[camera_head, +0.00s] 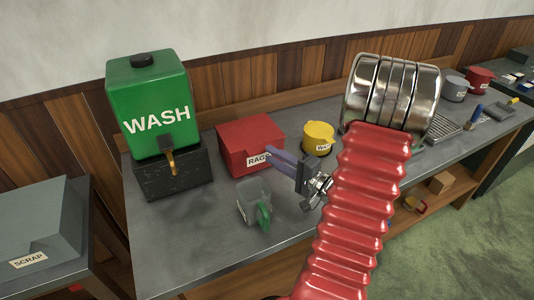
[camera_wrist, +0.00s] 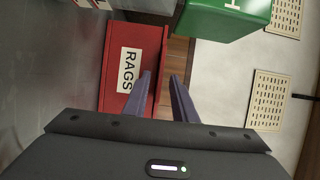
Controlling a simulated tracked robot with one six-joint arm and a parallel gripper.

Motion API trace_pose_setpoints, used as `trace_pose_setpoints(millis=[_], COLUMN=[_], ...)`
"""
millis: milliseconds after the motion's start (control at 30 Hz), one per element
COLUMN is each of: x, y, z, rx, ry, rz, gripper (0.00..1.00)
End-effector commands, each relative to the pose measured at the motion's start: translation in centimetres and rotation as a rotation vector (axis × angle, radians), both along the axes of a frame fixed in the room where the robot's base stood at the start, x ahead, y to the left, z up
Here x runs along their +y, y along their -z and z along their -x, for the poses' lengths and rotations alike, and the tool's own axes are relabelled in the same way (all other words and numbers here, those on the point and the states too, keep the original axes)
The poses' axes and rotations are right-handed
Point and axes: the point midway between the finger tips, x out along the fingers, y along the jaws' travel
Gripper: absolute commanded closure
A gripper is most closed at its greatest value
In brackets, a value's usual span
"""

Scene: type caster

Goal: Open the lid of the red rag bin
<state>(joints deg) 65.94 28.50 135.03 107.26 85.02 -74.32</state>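The red rag bin (camera_head: 247,133), labelled RAGS, stands on the grey workbench with its top down and looking closed. In the wrist view the bin (camera_wrist: 133,38) shows its white label on the left and its right edge by the fingers. My gripper (camera_head: 270,152) reaches in from the right at the bin's front right side, fingers near the label. In the wrist view my gripper (camera_wrist: 162,80) has its two fingers apart with nothing between them. I cannot tell whether a fingertip touches the bin. The lid's seam is not clear.
A green WASH tank (camera_head: 150,95) on a dark stand is left of the bin. A grey container with a green handle (camera_head: 255,205) lies in front. A yellow pot (camera_head: 318,137) is to the right. A grey SCRAP box (camera_head: 40,235) stands at far left. Bare bench (camera_head: 190,240) lies front left.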

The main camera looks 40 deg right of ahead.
Motion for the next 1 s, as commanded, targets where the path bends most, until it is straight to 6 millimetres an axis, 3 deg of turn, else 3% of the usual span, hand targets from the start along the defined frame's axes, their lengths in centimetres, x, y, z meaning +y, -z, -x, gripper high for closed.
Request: trace_pose_setpoints(millis=[300, 633, 1000], x=[0.3, 0.3, 0.3], y=[0.0, 0.0, 0.0], z=[-2.8, -3.0, -3.0], rx=[0.000, 0.000, 0.001], ry=[-0.001, 0.001, 0.001], rz=[0.000, -0.001, -0.001], gripper=[0.75, 0.75, 1.00])
